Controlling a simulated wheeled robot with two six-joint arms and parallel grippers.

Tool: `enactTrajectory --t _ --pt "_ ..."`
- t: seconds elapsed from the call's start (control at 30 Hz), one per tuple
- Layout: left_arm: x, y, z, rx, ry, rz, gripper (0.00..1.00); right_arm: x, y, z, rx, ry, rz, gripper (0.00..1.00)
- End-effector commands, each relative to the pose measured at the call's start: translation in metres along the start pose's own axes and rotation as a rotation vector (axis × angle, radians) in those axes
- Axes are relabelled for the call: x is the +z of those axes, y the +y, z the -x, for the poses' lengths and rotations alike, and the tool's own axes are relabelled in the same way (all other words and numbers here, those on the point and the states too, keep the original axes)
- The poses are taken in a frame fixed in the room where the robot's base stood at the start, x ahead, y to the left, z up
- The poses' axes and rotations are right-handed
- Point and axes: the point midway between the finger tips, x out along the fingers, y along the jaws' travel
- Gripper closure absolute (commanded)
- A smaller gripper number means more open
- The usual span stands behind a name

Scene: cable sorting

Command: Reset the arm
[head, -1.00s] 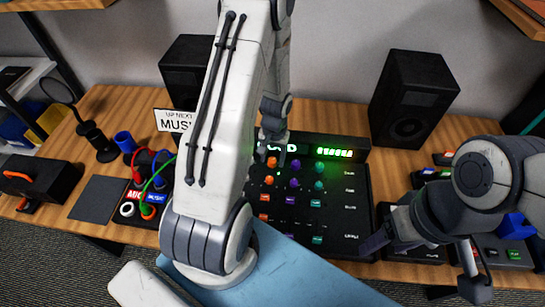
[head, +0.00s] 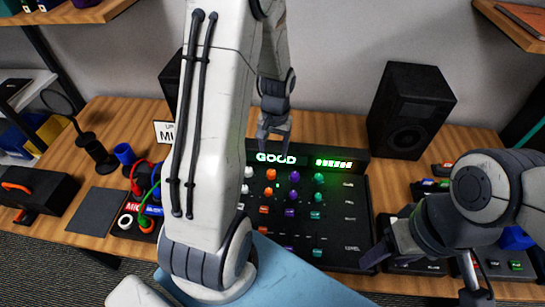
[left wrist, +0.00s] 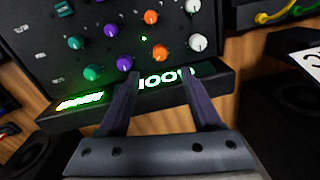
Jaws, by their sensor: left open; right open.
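My left gripper (head: 272,140) is open and empty, at the back edge of the black mixer console (head: 345,225), just above its lit "GOOD" display. In the left wrist view my left gripper's two fingers (left wrist: 162,88) are spread apart in front of that display, with nothing between them. My right gripper (head: 425,274) is open and empty at the right of the console, over the table's front right. My left arm's large white link hides the console's left part.
A black speaker (head: 410,110) stands at the back right; another is mostly hidden behind my left arm. Colored cables (head: 140,180) plug into a box at the left.

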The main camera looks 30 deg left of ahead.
Motion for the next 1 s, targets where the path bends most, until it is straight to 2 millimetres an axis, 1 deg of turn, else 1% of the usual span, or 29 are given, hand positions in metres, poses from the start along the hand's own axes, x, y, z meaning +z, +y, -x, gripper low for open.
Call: enactTrajectory --t 0.1,0.57,0.67,0.77,0.87,0.9,0.97,1.0 --pt "0.0 0.0 0.004 0.0 -0.001 0.0 0.34 0.0 0.0 0.0 0.0 0.0 0.0 0.34" --pt "0.0 0.0 0.004 0.0 -0.001 0.0 0.34 0.0 0.0 0.0 0.0 0.0 0.0 0.34" --pt "0.002 0.009 0.01 0.002 0.004 -0.023 0.34 0.0 0.0 0.0 0.0 0.0 0.0 0.34" --pt "0.013 0.039 0.03 0.008 0.015 -0.101 0.34 0.0 0.0 0.0 0.0 0.0 0.0 0.34" --pt "0.041 0.086 0.06 0.022 0.031 -0.241 0.34 0.0 0.0 0.0 0.0 0.0 0.0 0.34" --pt "0.058 0.105 0.073 0.03 0.037 -0.308 0.34 0.0 0.0 0.0 0.0 0.0 0.0 0.34" --pt "0.088 0.131 0.091 0.045 0.043 -0.409 0.34 0.0 0.0 0.0 0.0 0.0 0.0 0.34" --pt "0.109 0.145 0.102 0.055 0.045 -0.477 0.34 0.0 0.0 0.0 0.0 0.0 0.0 0.34"
